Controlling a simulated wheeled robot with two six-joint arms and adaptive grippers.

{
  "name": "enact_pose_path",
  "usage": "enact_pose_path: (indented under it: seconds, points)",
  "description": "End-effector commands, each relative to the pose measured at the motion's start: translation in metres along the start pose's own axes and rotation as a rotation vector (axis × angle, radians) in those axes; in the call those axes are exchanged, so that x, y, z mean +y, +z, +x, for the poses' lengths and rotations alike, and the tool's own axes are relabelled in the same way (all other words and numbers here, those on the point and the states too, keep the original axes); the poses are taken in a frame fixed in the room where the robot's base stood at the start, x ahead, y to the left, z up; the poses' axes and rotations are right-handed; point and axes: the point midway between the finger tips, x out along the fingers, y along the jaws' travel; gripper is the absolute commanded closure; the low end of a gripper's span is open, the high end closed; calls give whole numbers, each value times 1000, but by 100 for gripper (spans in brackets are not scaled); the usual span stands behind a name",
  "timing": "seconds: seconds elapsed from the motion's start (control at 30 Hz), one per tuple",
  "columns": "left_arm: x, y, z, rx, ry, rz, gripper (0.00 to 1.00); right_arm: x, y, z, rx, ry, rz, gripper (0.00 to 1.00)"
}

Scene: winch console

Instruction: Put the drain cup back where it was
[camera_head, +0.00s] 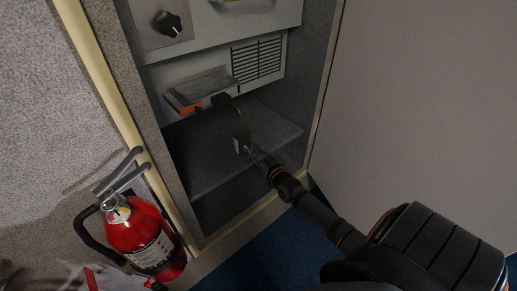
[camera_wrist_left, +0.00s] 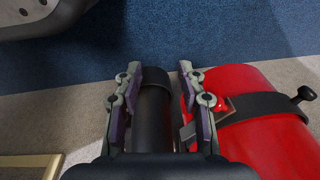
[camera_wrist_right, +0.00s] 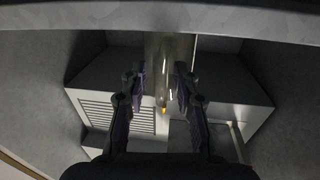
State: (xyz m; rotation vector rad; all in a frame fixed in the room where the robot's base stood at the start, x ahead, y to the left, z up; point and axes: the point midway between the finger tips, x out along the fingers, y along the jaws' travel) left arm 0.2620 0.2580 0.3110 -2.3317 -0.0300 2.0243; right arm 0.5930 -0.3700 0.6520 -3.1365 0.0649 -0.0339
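The drain cup (camera_head: 241,143), a small dark grey vessel, is at the tip of my right gripper (camera_head: 252,152) inside the cabinet, over the grey shelf.
The cabinet shelf (camera_head: 215,160) has bare room around the cup. Behind are a vented panel (camera_head: 257,60), an orange-edged item (camera_head: 183,103) and a dark fitting (camera_head: 224,102). A red fire extinguisher (camera_head: 146,238) stands left of the opening; it also shows in the left wrist view (camera_wrist_left: 260,140).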

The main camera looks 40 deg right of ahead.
Motion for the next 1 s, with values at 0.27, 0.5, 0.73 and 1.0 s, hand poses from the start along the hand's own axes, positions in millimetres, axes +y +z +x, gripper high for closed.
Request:
enact_pose_path:
  seconds: [0.27,0.5,0.73,1.0]
  points:
    - [-11,40,31,-3,-20,3,60,0,-5,-38,-6,-1,-2,70]
    - [-14,77,40,-11,-24,4,60,0,-4,-95,-5,-1,-1,70]
    - [-14,90,43,-16,-24,4,60,0,-2,-119,-1,-1,-1,70]
    - [-14,91,44,-16,-24,4,60,0,-1,-120,0,0,-1,70]
